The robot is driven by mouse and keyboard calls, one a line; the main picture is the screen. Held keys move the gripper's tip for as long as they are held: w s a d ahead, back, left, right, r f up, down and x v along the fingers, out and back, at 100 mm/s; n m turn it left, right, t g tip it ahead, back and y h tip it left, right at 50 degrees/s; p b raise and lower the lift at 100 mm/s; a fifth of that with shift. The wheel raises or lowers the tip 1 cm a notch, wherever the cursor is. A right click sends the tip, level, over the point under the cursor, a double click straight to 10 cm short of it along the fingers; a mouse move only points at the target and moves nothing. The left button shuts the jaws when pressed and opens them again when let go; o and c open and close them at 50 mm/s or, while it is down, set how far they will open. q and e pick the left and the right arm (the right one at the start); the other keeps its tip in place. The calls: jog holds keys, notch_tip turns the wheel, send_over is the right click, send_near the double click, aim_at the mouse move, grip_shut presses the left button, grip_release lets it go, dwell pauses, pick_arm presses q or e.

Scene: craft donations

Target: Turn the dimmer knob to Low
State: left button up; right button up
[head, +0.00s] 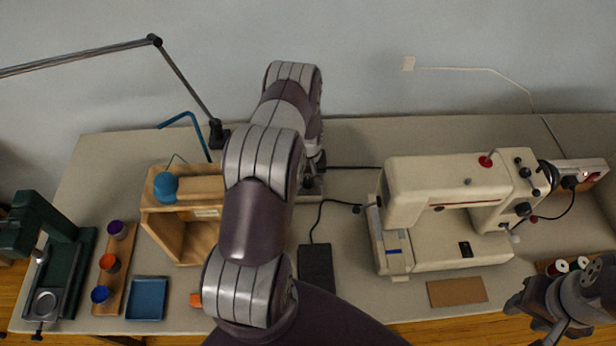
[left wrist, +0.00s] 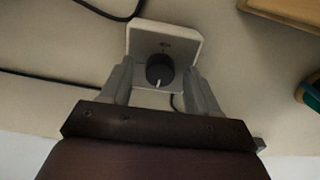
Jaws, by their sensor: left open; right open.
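The dimmer is a small white box (left wrist: 178,36) with a round black knob (left wrist: 158,72), seen in the left wrist view. A white pointer mark on the knob points toward the bottom of that picture. Small print above the knob is too blurred to read. My left gripper (left wrist: 160,78) is open, with one finger on each side of the knob and visible gaps between. In the head view my left arm hides most of the dimmer. My right gripper (head: 548,312) is at the lower right of the head view, open and away from the dimmer.
A cream sewing machine (head: 455,205) stands right of my left arm, a wooden box (head: 190,225) left of it. A black pedal (head: 316,268) lies in front. Black cords (head: 350,168) run near the dimmer. A blue tray (head: 147,298) and green press (head: 65,260) stand left.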

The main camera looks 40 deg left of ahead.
pick_arm(q)
jog(key=c, duration=1)
jog(key=shift+c, duration=0.2)
jog(key=shift+m, duration=0.3)
jog(key=m+b, duration=0.2)
jog(key=shift+f+m, duration=0.15)
jog(key=shift+m, duration=0.25)
jog(key=m+b, duration=0.2)
jog(key=m, duration=0.2)
jog(key=shift+m, duration=0.3)
jog(key=m+b, duration=0.1)
jog(key=m, duration=0.3)
jog(key=shift+m, duration=0.3)
jog(key=m, duration=0.2)
jog(key=m+b, duration=0.1)
jog(key=m, duration=0.1)
jog(key=shift+r+m, duration=0.2)
jog(key=shift+m, duration=0.2)
jog(key=shift+w+m, duration=0.1)
jog(key=shift+m, duration=0.2)
